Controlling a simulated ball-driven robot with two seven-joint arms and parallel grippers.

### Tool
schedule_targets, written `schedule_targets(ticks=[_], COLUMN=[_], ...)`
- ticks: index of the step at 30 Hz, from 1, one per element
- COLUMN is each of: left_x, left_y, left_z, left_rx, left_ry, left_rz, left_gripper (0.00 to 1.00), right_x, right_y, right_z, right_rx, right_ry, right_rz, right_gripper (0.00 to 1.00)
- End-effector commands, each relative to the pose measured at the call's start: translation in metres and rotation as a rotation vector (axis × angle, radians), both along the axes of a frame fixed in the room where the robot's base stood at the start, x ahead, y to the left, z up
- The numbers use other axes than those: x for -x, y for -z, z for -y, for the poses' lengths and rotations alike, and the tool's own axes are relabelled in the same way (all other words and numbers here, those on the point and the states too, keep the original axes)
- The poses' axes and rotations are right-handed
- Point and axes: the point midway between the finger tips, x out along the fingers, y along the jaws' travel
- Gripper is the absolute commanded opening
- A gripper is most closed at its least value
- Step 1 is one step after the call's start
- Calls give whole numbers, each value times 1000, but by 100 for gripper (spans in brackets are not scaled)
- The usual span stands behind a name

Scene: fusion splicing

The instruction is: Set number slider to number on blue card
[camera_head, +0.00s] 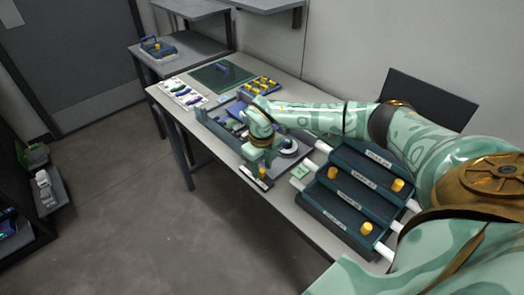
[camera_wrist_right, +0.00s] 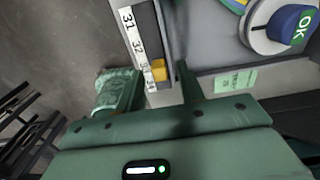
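A white number strip (camera_wrist_right: 138,45) in the right wrist view reads 31, 32 and further numbers, the lower ones partly hidden. A yellow slider knob (camera_wrist_right: 159,70) sits beside its lower end, and shows in the head view (camera_head: 262,172) at the front edge of the grey work unit. My right gripper (camera_wrist_right: 151,75) is open, its fingers on either side of the knob with gaps visible; it also shows in the head view (camera_head: 257,178). I cannot make out a blue card with a readable number. My left gripper is out of view.
A dark tiered rack (camera_head: 350,195) with yellow knobs stands right of the unit. A small green card (camera_head: 300,171) lies by the unit. A green mat (camera_head: 215,78) lies at the table's far end.

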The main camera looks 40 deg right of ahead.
Motion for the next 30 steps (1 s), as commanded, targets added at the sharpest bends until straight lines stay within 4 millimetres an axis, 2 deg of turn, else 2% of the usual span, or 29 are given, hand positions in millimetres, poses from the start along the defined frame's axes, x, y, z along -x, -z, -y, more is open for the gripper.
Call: schedule_targets(ticks=[12,15,21,30], left_x=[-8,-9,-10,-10], left_y=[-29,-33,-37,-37], left_z=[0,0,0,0], left_rx=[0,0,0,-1], left_ry=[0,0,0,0], left_rz=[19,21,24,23], left_gripper=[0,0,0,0], right_x=[-1,-1,0,0], right_y=[-108,-129,-153,-156], right_z=[1,1,0,0], right_rx=[0,1,0,0], right_ry=[-1,0,-1,0], right_rz=[7,5,3,1], right_gripper=[38,38,38,38])
